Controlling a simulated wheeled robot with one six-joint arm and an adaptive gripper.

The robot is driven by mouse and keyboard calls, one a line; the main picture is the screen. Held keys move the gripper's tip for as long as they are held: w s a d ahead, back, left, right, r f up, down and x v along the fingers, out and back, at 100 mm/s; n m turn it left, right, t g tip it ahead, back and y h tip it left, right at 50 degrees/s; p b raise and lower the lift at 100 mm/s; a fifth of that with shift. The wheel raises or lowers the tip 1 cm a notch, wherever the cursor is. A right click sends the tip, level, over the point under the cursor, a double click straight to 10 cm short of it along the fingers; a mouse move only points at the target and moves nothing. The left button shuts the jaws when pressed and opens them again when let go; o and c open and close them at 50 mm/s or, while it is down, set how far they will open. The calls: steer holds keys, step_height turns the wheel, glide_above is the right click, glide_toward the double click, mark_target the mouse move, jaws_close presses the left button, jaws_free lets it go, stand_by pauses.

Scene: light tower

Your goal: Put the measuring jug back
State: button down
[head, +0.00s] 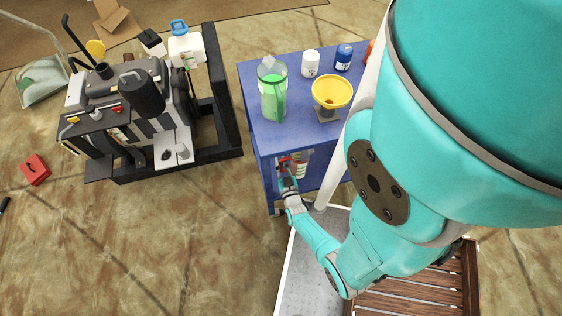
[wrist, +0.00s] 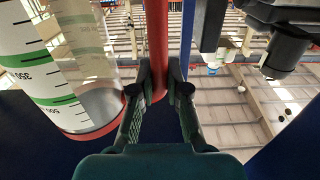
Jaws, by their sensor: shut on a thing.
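A clear measuring jug with printed scale marks, green bands and a red base fills the left of the wrist view (wrist: 60,75). Its red handle (wrist: 158,40) runs upright between my fingers. My gripper (wrist: 160,95) is shut on this handle. In the head view my gripper (head: 287,172) is low at the front of the blue cart, with a small part of the jug (head: 301,168) just right of it, below the cart's top. Whether the jug touches the shelf cannot be told. The blue cart (head: 259,108) has an open lower space, largely hidden by my arm.
On the cart's top stand a green jug (head: 268,97), a yellow funnel (head: 332,91), a white bottle (head: 310,64) and a blue jar (head: 343,57). An engine-like machine (head: 136,92) on a black frame stands left. Floor between it and the cart is clear.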

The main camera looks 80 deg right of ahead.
steer(key=shift+f, duration=0.2)
steer(key=c, duration=1.2)
jaws_free()
steer(key=shift+r, duration=0.15)
steer(key=shift+v, duration=5.95)
steer(key=shift+a, duration=0.15)
